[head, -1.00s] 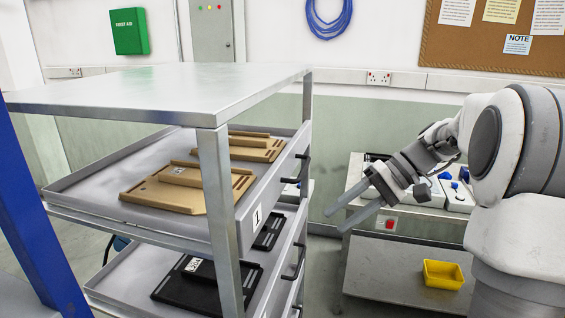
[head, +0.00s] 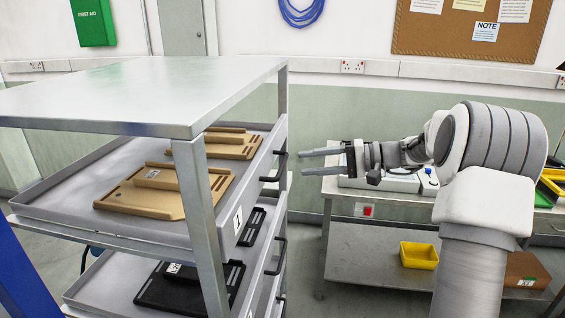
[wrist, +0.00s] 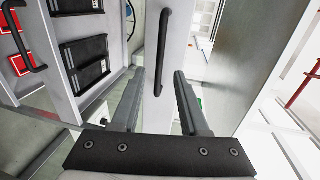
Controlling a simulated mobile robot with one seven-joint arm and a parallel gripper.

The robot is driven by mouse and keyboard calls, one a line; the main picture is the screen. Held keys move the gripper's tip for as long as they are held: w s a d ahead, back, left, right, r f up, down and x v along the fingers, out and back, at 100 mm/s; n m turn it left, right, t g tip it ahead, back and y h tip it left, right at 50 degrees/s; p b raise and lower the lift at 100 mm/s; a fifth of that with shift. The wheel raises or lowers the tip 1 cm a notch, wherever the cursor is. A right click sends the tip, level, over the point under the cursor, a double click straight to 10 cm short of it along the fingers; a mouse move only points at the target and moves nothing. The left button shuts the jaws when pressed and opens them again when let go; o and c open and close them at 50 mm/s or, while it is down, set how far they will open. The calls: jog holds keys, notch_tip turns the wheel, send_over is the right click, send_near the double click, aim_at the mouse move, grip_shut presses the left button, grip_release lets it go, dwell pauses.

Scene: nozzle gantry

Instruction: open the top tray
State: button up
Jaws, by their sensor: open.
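The top tray (head: 262,183) is the grey drawer with a "1" label on its front, in the upper level of a metal rack. It looks closed. Its black bar handle (head: 275,167) is on the front, and it also shows as a black bar in the wrist view (wrist: 162,50). My gripper (head: 302,161) is open and empty, level with this handle and a short gap to its right in the head view. In the wrist view my two fingers (wrist: 158,75) point at the tray front, with the handle's near end between the fingertips. I see no contact.
Brown plates (head: 150,195) lie in the top tray. A lower tray with black plates (head: 185,285) and its own handle (head: 276,257) is below. A rack post (head: 200,205) stands at the corner. A bench (head: 345,185) with a yellow bin (head: 419,255) stands behind my arm.

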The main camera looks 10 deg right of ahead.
aim_at(283, 163)
jog(key=p+x, duration=0.1)
jog(key=x, duration=0.6)
jog(key=shift+a, duration=0.2)
grip_shut()
dwell(1.1)
